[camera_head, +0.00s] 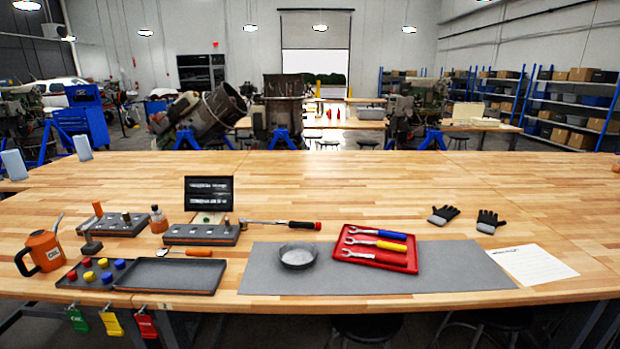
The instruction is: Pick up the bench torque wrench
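A long-handled tool that looks like the torque wrench (282,224) lies on the wooden bench (400,180), left of centre. It has a metal shaft, a black grip and a red end that points right. Its left end lies close to a grey block with holes (201,235); I cannot tell whether they touch. Neither of my grippers is in view.
A grey mat (450,270) holds a round dish (298,256) and a red tray (340,252) of wrenches. A dark tray (170,277), an orange-handled tool (198,252) and an orange oil can (44,250) are at left. Gloves (443,214) lie at right.

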